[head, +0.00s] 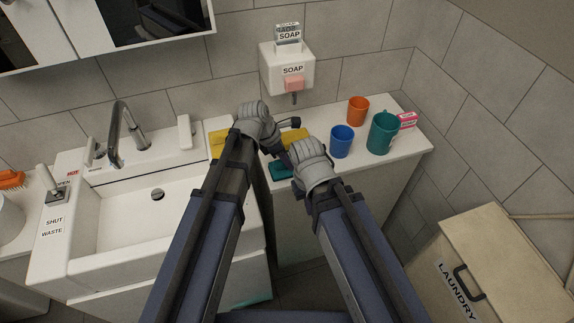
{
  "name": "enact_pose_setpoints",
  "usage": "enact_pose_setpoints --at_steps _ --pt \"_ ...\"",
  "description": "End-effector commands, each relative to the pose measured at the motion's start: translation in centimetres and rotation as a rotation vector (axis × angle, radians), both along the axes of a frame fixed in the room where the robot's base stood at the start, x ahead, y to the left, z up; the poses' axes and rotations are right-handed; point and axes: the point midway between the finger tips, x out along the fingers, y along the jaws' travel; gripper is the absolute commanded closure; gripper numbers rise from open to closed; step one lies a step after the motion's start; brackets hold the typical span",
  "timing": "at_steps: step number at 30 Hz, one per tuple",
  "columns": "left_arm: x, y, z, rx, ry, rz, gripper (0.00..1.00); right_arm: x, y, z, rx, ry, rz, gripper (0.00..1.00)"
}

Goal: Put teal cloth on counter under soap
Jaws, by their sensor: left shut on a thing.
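A teal cloth (281,170) shows at the counter's front edge, partly hidden by my grippers. My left gripper (276,143) is over the counter, shut, with the cloth just below its fingers; the contact is mostly hidden. My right gripper (288,160) is close beside it on the right, and its fingers are too covered to tell open from shut. The white soap dispenser (305,72), labelled SOAP, hangs on the wall above the white counter (395,160). It has a pink front piece and a small soap box on top.
A yellow item (217,142) lies behind my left gripper. Blue (341,142), orange (358,110) and teal (382,133) cups and a pink box (407,120) stand on the counter's right. The sink (140,220) is left; a laundry bin (490,260) is lower right.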

Motion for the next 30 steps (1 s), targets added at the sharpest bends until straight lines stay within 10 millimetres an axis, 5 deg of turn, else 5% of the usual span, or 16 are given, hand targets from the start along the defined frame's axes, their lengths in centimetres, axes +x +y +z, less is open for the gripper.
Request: enact_pose_setpoints --at_steps 12,13,20,30 --pt "0.00 0.00 -0.58 0.000 0.000 0.000 1.00 -0.01 0.00 -0.58 0.000 0.000 0.000 1.00" --pt "0.00 0.00 -0.40 0.000 0.000 0.000 0.68 0.00 0.00 -0.39 0.000 0.000 0.000 1.00" --pt "0.01 0.01 -0.38 0.000 0.000 0.000 0.42 0.00 0.00 -0.37 0.000 0.000 0.000 1.00" --pt "0.02 0.02 -0.20 0.001 -0.001 0.000 0.41 0.00 0.00 -0.19 0.000 0.000 0.000 1.00"
